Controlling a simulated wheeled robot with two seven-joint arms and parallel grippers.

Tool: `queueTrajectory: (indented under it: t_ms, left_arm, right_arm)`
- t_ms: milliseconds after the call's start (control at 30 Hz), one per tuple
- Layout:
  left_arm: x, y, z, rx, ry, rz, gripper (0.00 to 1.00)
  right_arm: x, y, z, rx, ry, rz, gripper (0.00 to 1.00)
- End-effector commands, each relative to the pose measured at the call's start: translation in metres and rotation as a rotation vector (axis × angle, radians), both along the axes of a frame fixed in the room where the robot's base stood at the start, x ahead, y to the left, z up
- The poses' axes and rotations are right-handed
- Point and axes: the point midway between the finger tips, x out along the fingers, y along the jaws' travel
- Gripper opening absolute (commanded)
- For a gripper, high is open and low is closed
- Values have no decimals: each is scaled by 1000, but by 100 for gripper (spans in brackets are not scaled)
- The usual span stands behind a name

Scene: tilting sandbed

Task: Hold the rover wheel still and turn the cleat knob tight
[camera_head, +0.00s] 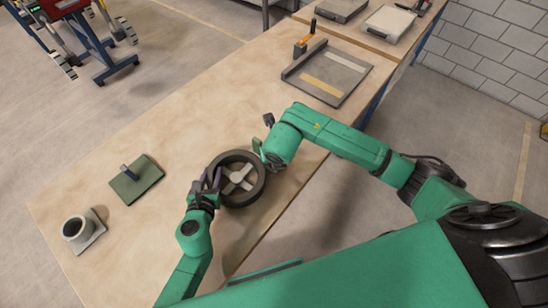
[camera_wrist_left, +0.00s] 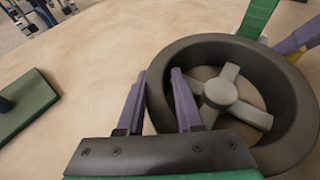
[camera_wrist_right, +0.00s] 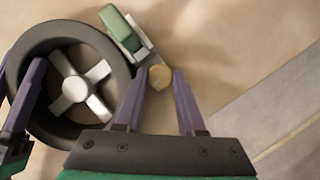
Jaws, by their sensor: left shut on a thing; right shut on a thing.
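The rover wheel (camera_head: 257,192), a dark ring with a pale spoked hub, lies flat on the bench near its front edge. My left gripper (camera_head: 208,180) is shut on its left rim; in the left wrist view one finger is inside the wheel (camera_wrist_left: 283,150) and one outside. A green cleat block (camera_wrist_right: 123,32) sits against the wheel's right side. The small round tan knob (camera_wrist_right: 160,77) is on its near end. My right gripper (camera_wrist_right: 158,72) is shut on the knob, with its fingers on either side of it. In the head view my right wrist hides the knob.
The bench between is clear.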

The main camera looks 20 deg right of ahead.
Motion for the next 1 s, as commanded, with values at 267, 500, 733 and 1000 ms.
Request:
queueTrajectory:
  t_ms: [267,500,733,1000]
  left_arm:
    - [-1,1,-2,3,3,1,0]
    - [-1,0,-2,2,3,-2,0]
    - [-1,-1,-2,2,4,-4,0]
    - [-1,-1,-2,2,4,-4,0]
  right_arm:
    - [-1,1,-1,2,4,3,69]
    - [-1,2,0,5,2,5,69]
    - [-1,3,0,6,1,7,69]
    - [-1,-1,0,3,3,237,69]
